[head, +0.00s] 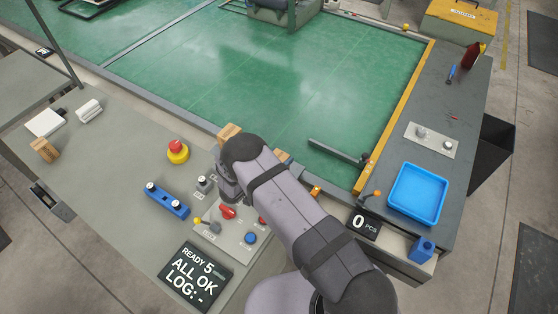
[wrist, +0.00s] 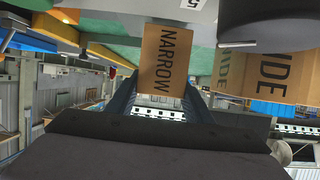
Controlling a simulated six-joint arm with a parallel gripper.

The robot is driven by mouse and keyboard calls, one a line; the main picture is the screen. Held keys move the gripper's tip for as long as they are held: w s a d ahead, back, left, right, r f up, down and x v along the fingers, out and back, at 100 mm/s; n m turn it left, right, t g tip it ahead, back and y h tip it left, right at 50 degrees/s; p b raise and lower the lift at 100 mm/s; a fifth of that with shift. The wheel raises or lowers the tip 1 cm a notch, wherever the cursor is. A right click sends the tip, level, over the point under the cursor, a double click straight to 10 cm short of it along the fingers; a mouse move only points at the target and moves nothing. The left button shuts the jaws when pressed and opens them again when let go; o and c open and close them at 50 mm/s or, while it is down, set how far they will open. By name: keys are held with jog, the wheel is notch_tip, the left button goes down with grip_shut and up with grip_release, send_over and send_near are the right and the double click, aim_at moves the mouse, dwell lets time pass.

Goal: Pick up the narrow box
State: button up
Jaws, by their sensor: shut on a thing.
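The narrow box (wrist: 161,60) is brown with the black word NARROW on its face. In the wrist view it sits between the two fingers of my gripper (wrist: 160,88), which is shut on it. A second brown box (wrist: 262,75), lettered "IDE" where it shows, is to its right, apart from it and partly covered by a dark rounded part. In the head view my arm hides the gripper. Two brown box parts show beside the arm, one at its upper left (head: 229,131) and a smaller one to its right (head: 282,155); I cannot tell which is which.
A grey panel (head: 243,250) with knobs, a red and yellow button (head: 177,152) and a blue bar (head: 167,201) are left of my arm. A blue tray (head: 417,194) is on the right bench, with a counter display (head: 363,224) nearby. The green surface (head: 290,80) beyond is largely clear.

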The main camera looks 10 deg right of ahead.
jog(key=shift+r+b, duration=1.25)
jog(key=shift+r, duration=3.1)
